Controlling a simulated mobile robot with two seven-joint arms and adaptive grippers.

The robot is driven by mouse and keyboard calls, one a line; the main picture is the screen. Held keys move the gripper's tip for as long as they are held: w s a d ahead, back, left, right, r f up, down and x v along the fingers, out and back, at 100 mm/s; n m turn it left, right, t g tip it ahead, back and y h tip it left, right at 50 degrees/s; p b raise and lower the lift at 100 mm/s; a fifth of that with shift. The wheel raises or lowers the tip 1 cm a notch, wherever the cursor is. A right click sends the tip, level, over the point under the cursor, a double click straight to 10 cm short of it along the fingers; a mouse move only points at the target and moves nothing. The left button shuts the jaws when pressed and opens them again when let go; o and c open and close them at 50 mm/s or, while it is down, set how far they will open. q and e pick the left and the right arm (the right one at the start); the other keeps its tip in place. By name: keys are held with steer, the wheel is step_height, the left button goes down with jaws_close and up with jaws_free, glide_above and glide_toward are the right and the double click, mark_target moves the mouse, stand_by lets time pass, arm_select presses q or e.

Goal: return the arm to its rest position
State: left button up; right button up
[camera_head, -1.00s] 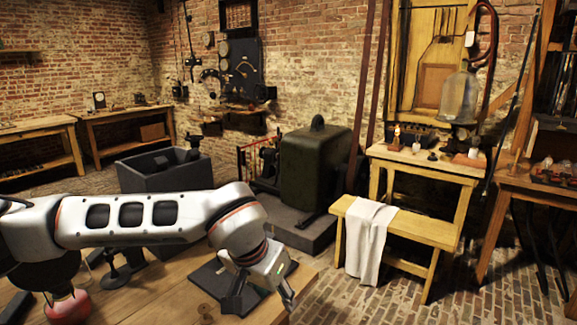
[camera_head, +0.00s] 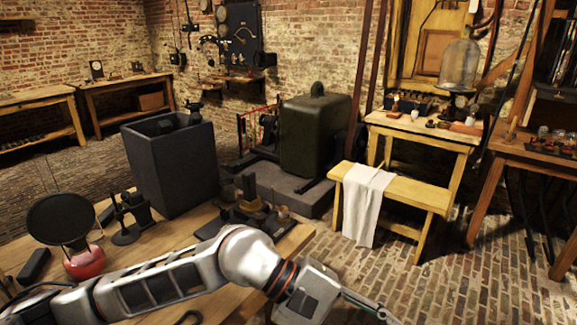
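My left arm (camera_head: 170,284) comes in from the lower left and reaches across the front of the wooden workbench (camera_head: 298,238). Its wrist is past the bench's right end, over the brick floor. My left gripper (camera_head: 365,303) is at the bottom edge of the head view, pointing right and down. One thin finger shows; the rest is cut off by the picture edge, so its opening cannot be judged. I see nothing held in the visible part. My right gripper is not in view.
On the bench are a red-based round black item (camera_head: 85,264), a dark stand (camera_head: 124,232) and a cluster of small dark pieces (camera_head: 245,207). A dark grey bin (camera_head: 170,170) stands behind. A yellow bench with a white cloth (camera_head: 365,203) is at right, with open brick floor before it.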

arm_select(q)
step_height(320, 180, up, 7)
steer(key=d+n+h, duration=0.2)
steer(key=n+h, duration=0.5)
steer(key=n, duration=0.2)
steer(key=w+a+r+n+t+h, duration=0.1)
steer(key=w+a+n+t+h, duration=0.45)
steer(key=n, duration=0.85)
steer(key=w+a+f+n+t+y, duration=0.5)
steer(key=n+t, duration=0.3)
steer(key=n, duration=0.3)
steer(key=w+a+f+n+t+y, duration=0.45)
steer(key=f+n+t, duration=0.2)
steer(key=n, duration=0.35)
steer(key=s+a+f+n+y, duration=0.2)
steer(key=a+f+n+y, duration=0.4)
steer(key=f, duration=0.3)
steer(key=s+a+f+n+y, duration=0.3)
steer(key=a+f+n, duration=0.4)
steer(key=f+n, duration=0.15)
steer(key=s+a+f+n+g+y, duration=0.3)
steer(key=s+a+f+n+g, duration=0.2)
steer(key=s+a+f, duration=0.3)
steer(key=s+f+n, duration=0.1)
steer(key=s+f, duration=0.3)
steer(key=f, duration=0.2)
steer(key=shift+a+p, duration=0.15)
steer(key=shift+p, duration=0.25)
